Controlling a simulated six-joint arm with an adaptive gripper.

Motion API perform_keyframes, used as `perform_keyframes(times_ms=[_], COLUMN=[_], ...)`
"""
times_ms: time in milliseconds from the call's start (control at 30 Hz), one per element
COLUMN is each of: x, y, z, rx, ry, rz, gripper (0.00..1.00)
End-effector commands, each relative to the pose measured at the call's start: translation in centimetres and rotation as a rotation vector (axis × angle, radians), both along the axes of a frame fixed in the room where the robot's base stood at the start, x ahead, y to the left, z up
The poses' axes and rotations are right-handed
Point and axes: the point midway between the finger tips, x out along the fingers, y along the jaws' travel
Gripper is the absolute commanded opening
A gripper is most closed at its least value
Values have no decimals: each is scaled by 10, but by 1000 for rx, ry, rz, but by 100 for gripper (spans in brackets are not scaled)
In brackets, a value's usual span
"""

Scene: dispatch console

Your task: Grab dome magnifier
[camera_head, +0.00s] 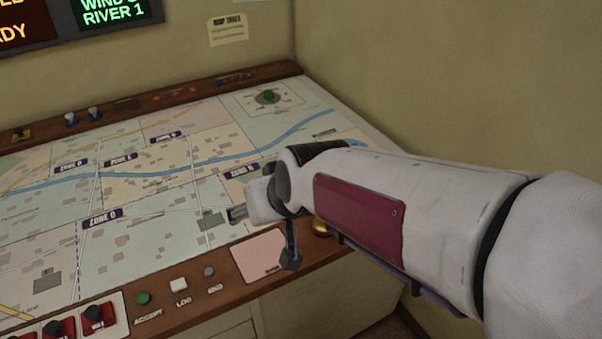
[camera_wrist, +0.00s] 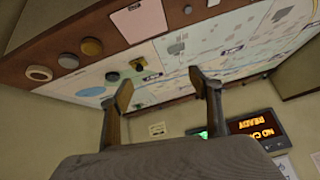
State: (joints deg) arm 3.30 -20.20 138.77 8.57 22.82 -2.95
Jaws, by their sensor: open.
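I cannot pick out the dome magnifier for certain in either view. In the head view my arm hides part of the console's right side. In the wrist view, which looks up-side down, a dark round knob-like piece (camera_wrist: 111,77) and a yellow-and-black piece (camera_wrist: 138,64) sit on the map surface beyond the fingers; both are too small to name. My gripper (camera_head: 260,240) is over the front right of the map, near the pink pad. In the wrist view the gripper (camera_wrist: 160,87) has its two fingers apart with nothing between them.
The map console (camera_head: 150,235) has a wooden front rail with a pink pad (camera_head: 262,257), a green button (camera_head: 143,298), and red switches (camera_head: 97,318) at left. A brass round piece (camera_head: 321,228) shows partly behind my arm. Walls close the back and right. The map's middle is clear.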

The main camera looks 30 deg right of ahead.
Motion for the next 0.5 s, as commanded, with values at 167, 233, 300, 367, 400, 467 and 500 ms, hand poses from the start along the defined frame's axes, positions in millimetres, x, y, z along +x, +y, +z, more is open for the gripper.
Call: perform_keyframes(times_ms=[167, 233, 300, 367, 400, 467, 500], x=[36, 49, 62, 73, 80, 90, 97], y=[-11, -15, -21, -26, -29, -35, -39], z=[-11, -15, -20, -24, -27, -32, -35], rx=[10, 12, 13, 13, 13, 11, 10], ry=[-38, -56, -72, -87, -97, -110, -121], rz=[-42, -59, -76, -94, -106, -123, -134], gripper=[63, 63, 63, 63, 63, 63, 63])
